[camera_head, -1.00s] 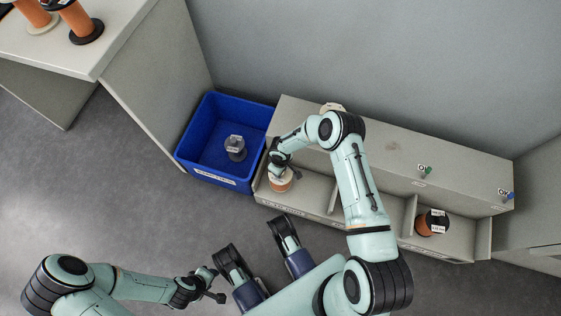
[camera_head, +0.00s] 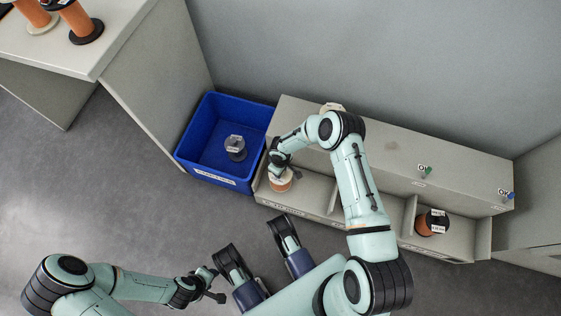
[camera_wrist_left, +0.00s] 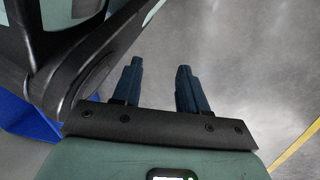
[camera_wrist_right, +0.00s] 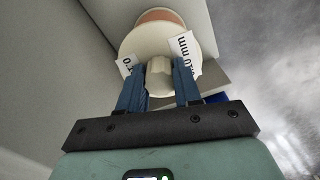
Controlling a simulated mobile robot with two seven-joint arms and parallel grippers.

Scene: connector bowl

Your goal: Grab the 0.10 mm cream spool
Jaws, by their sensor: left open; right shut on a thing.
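The cream spool (camera_head: 281,184) has orange windings and sits in the left compartment of the grey shelf unit in the head view. In the right wrist view the cream spool (camera_wrist_right: 150,42) shows its cream flange, and a white tag on it reads "mm", with the number partly hidden. My right gripper (camera_wrist_right: 160,85) is shut on the spool's central hub, one finger on each side. It also shows in the head view above the spool (camera_head: 277,165). My left gripper (camera_wrist_left: 160,72) is open and empty over the floor, its fingers apart.
A blue bin (camera_head: 206,144) with a dark grey spool (camera_head: 235,148) inside stands left of the shelf unit (camera_head: 370,150). A black-flanged orange spool (camera_head: 432,222) sits in a right compartment. More orange spools (camera_head: 83,24) stand on the table at upper left.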

